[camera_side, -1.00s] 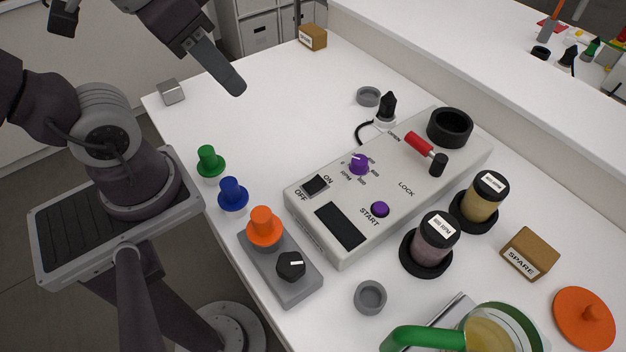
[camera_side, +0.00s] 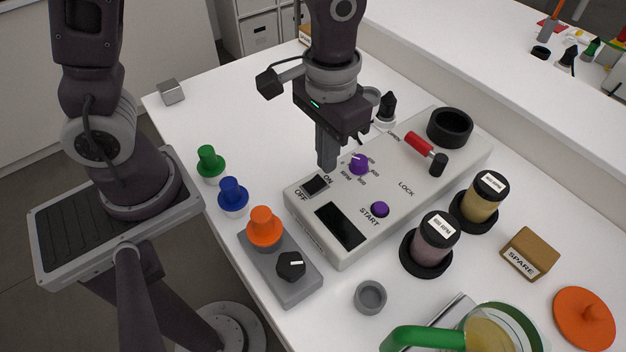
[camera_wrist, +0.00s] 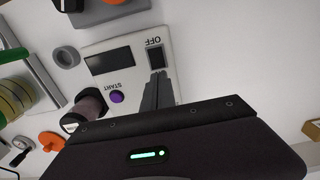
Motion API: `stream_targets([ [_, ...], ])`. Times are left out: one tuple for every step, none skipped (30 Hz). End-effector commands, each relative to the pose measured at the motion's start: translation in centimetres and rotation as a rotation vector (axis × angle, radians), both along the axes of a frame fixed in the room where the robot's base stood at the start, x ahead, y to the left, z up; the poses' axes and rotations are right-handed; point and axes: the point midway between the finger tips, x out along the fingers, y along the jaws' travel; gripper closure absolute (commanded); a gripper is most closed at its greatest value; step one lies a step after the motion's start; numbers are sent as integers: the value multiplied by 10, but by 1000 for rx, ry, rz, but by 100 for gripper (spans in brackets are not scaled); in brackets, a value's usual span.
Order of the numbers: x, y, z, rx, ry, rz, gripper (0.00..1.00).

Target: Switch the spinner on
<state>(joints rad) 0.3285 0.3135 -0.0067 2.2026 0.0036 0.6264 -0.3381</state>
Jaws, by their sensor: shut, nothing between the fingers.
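The spinner (camera_side: 300,222) is a long light-grey box on the white table. Its black ON/OFF rocker switch (camera_side: 315,185) sits at the near left end, above a dark blank display (camera_side: 340,225). In the wrist view the switch (camera_wrist: 155,57) shows beside the OFF label. A purple START button (camera_side: 380,209), a purple RPM knob (camera_side: 358,164) and a red-handled LOCK lever (camera_side: 420,144) are also on the box. My gripper (camera_side: 328,166) points down with its fingers shut and empty, just above and behind the switch at the ON end. Whether the tips touch the box cannot be told.
Green (camera_side: 209,162), blue (camera_side: 232,195) and orange (camera_side: 264,228) knobbed pieces stand left of the spinner. Two jars, one pinkish (camera_side: 432,248) and one yellow (camera_side: 481,206), stand to its right. The back left of the table is mostly clear.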

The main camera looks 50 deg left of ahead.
Motion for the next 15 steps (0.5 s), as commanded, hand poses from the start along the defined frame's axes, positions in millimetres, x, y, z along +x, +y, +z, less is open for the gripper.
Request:
stream_targets([
  [0,0,-5,1,2,0,100],
  [0,0,-7,1,2,0,100],
  [0,0,-10,0,1,0,100],
  [0,0,-11,1,1,0,100],
  [0,0,-12,0,1,0,100],
  [0,0,-13,0,1,0,100],
  [0,0,-13,0,0,0,100],
  [0,0,-14,0,0,0,100],
  [0,0,-13,0,-1,0,100],
  [0,0,-13,0,-1,0,100],
  [0,0,-13,0,-1,0,100],
  [0,0,-13,0,-1,0,100],
  [0,0,-13,0,-1,0,100],
  [0,0,-13,0,-1,0,100],
  [0,0,-13,0,-1,0,100],
])
